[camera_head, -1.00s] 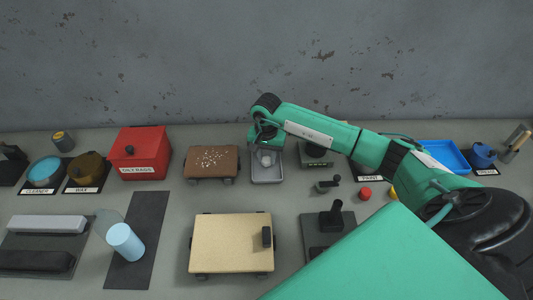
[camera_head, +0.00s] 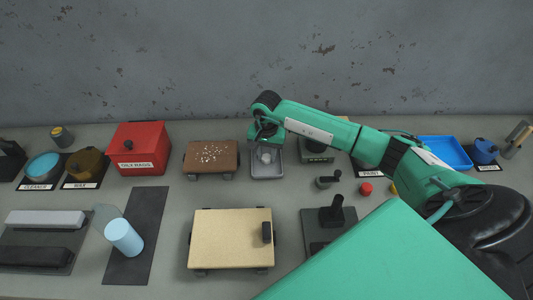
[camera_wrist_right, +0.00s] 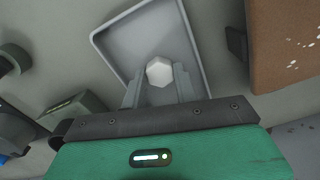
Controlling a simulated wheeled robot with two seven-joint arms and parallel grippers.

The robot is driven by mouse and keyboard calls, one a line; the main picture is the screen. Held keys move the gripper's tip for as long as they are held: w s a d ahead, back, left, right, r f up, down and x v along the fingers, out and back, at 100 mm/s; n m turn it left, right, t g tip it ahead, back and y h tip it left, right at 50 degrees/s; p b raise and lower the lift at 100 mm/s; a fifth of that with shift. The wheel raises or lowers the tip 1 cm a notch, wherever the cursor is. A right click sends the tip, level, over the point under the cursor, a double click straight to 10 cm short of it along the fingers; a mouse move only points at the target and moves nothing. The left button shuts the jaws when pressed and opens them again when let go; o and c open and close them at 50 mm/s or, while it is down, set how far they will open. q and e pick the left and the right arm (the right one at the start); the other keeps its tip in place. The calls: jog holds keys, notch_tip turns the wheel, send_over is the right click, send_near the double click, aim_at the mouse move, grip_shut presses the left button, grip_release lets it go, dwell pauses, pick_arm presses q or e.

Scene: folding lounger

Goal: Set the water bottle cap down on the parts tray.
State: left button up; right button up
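The water bottle cap (camera_wrist_right: 159,71) is a small white hexagonal piece. In the wrist view it sits between the fingertips of my right gripper (camera_wrist_right: 160,82), with no clear gap on either side. The cap also shows in the head view (camera_head: 266,157), below the gripper (camera_head: 265,141). The parts tray (camera_head: 268,178) is a shallow grey tray; its floor (camera_wrist_right: 130,48) lies under the cap in the wrist view. I cannot tell whether the cap touches the tray floor. My left gripper is out of view.
A brown block (camera_head: 211,158) with pale specks stands left of the tray, and a dark-topped device (camera_head: 317,153) stands right of it. A light-blue cylinder (camera_head: 124,238) stands on a dark mat. A beige board (camera_head: 230,240) lies in front, with bare bench between.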

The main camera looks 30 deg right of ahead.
jog(key=o, duration=0.4)
jog(key=shift+r, duration=0.1)
notch_tip(320, 180, up, 14)
jog(key=b, duration=0.3)
jog(key=shift+f, duration=0.2)
